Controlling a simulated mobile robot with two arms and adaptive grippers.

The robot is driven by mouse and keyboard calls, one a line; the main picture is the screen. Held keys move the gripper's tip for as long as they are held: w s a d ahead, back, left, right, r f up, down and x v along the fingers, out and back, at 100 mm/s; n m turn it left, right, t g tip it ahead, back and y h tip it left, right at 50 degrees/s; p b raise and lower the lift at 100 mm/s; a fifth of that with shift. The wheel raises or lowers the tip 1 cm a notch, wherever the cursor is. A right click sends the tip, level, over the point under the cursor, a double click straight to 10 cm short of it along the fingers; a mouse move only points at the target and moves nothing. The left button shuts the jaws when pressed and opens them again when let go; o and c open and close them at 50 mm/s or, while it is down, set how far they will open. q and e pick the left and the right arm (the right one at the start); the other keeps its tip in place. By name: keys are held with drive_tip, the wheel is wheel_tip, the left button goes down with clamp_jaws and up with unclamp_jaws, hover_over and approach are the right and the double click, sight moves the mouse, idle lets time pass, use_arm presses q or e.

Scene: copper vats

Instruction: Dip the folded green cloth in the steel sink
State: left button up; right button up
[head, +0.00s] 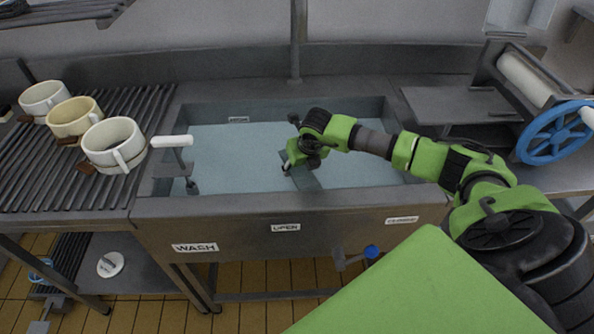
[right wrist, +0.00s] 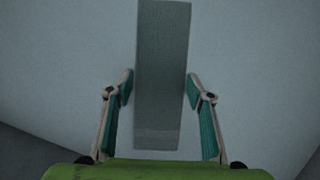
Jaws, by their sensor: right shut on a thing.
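The steel sink (head: 165,207) is set in the counter in the middle of the head view, with pale blue water (head: 235,155) in it. My right gripper (head: 293,158) reaches in over the sink from the right and is shut on the folded green cloth (head: 306,178). The cloth looks like a dull grey-green strip in the basin. In the right wrist view the cloth (right wrist: 162,50) runs lengthwise between the two fingers of the right gripper (right wrist: 160,84). I cannot tell how deep the cloth is in the water. My left gripper is not in view.
Three cream mugs (head: 76,117) stand on a ribbed drainboard (head: 30,165) at the left. A white-handled lever (head: 172,141) is at the sink's left side. A roller wringer with a blue wheel (head: 553,133) stands right. A blue valve knob (head: 371,251) is below the sink.

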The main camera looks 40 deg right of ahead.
sight(300, 169)
wheel_tip(300, 169, up, 18)
drive_tip(key=p, duration=0.9)
drive_tip(key=shift+f, duration=0.25)
drive_tip(key=shift+f, duration=0.1)
idle(0.5)
